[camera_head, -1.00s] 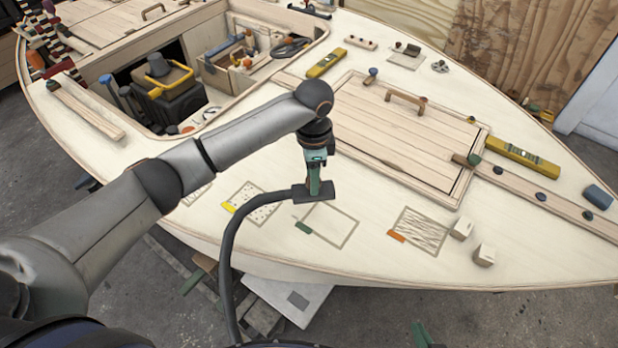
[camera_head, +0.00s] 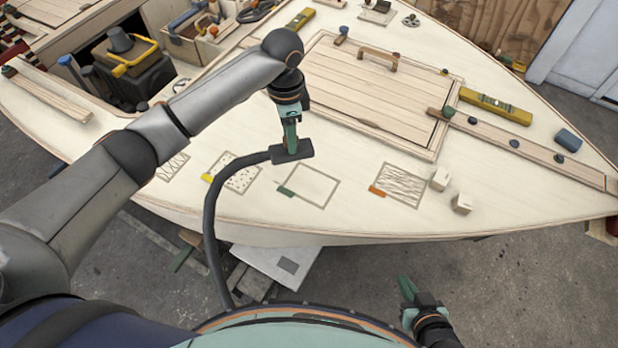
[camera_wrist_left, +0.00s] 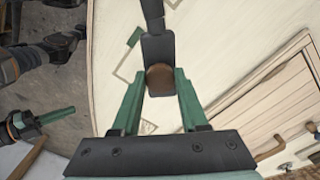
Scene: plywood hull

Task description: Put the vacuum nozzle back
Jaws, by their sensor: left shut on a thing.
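The vacuum nozzle (camera_head: 300,152) is dark and flat, with a black hose (camera_head: 209,225) running from it down past the hull's near edge toward my base. My left gripper (camera_head: 291,146) points down and is shut on the nozzle, over the pale deck just behind the green-tagged outline. In the left wrist view, the nozzle (camera_wrist_left: 158,50) sits between the green fingers, with a brown round patch at its near end. I cannot tell whether it touches the deck. My right gripper (camera_head: 408,290) is low at the right, off the hull; its finger gap is unclear.
Outlined patches with yellow, green (camera_head: 286,193) and orange (camera_head: 377,192) tags mark the deck. Two small wood blocks (camera_head: 440,180) stand right of them. A hatch with a handle (camera_head: 378,58) lies behind. A yellow level (camera_head: 495,106) is farther right. A pale board (camera_head: 275,262) lies below the hull.

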